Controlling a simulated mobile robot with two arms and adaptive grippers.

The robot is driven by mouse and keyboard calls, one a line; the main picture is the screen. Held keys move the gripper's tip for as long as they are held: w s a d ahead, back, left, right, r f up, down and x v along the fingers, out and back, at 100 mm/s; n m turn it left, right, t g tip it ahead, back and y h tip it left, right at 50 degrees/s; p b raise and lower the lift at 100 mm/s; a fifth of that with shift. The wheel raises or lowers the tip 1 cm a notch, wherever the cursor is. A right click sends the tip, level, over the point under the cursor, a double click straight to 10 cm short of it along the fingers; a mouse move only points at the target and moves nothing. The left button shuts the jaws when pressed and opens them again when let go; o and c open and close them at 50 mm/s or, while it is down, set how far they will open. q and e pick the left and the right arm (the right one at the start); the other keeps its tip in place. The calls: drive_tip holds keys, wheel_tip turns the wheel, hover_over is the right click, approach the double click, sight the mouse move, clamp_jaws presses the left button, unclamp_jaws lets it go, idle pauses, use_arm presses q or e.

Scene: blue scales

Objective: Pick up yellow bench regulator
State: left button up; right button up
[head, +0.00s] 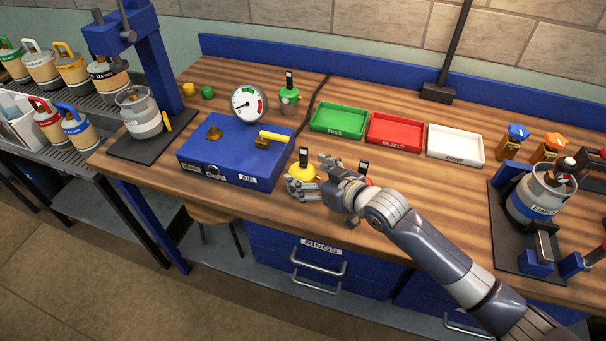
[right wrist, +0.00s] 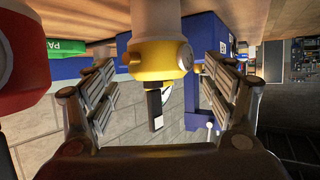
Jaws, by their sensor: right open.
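The yellow bench regulator (head: 302,172), with a dark upright piece on top, stands on the wooden bench right of the blue gauge box. My right gripper (head: 309,180) reaches it from the right, low over the bench, and partly hides it. In the right wrist view the yellow regulator (right wrist: 158,60) sits between the two spread fingers of my right gripper (right wrist: 158,72), with a gap visible on each side. The gripper is open and holds nothing. My left gripper is not in view.
A red regulator (right wrist: 22,62) stands close beside my right gripper, mostly hidden in the head view. A green regulator (head: 289,98) stands behind. The blue gauge box (head: 225,160) is left. Green (head: 338,121), red (head: 396,133) and white trays (head: 455,146) lie behind the gripper.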

sight(307, 173)
drive_tip(key=shift+x, duration=1.55)
drive_tip(key=shift+d, duration=0.1)
drive_tip(key=shift+s, duration=0.1)
drive_tip(key=c, duration=1.4)
drive_tip(key=shift+r, duration=0.1)
drive_tip(key=shift+r, duration=0.15)
